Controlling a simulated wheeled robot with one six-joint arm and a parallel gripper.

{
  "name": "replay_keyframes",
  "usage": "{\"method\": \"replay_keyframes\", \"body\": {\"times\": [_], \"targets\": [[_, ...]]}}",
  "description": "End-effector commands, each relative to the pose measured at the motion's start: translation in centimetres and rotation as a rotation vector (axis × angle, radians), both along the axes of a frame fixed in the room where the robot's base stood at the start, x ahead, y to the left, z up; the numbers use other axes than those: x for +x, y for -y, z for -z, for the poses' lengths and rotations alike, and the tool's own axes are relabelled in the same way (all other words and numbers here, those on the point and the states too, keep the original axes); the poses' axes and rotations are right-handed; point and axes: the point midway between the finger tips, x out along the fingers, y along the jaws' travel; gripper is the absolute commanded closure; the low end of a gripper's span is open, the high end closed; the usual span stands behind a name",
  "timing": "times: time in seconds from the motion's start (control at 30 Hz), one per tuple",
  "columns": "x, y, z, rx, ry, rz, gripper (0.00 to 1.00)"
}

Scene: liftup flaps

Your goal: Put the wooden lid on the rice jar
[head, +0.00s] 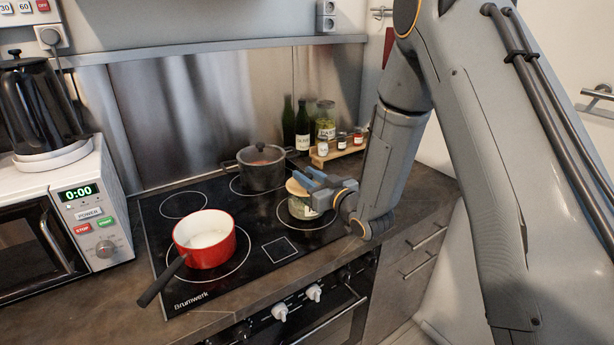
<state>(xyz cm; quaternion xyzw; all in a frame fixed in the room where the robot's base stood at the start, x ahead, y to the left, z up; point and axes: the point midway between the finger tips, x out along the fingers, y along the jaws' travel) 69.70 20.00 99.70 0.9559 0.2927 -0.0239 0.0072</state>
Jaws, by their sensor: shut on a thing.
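The rice jar (300,208) is a squat glass jar with pale contents and a label, at the right side of the black cooktop. The round wooden lid (295,187) is at the jar's mouth and looks slightly tilted. I cannot tell whether it is seated on the rim or just above it. My gripper (312,180) reaches in from the right and is shut on the wooden lid. Its fingers hide the lid's right part, and my wrist is close to the jar's right side.
A red saucepan (207,247) with white contents stands front left on the cooktop (180,282). A dark lidded pot (261,172) stands behind the jar. Bottles (303,126) and a spice rack (338,150) are at the back right. A microwave (35,235) is on the left.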

Motion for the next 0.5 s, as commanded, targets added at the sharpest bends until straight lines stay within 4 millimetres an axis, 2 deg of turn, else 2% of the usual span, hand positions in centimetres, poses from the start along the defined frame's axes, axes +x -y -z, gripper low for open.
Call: {"method": "replay_keyframes", "body": {"times": [0.3, 0.33, 0.43, 0.5], "targets": [[0.0, 0.0, 0.0, 0.0, 0.0, 0.0, 0.97], [0.0, 0.0, -0.01, 0.0, 0.0, 0.0, 0.73], [0.0, 0.0, -0.01, 0.0, 0.0, 0.0, 0.56], [0.0, 0.0, -0.01, 0.0, 0.0, 0.0, 0.53]]}}
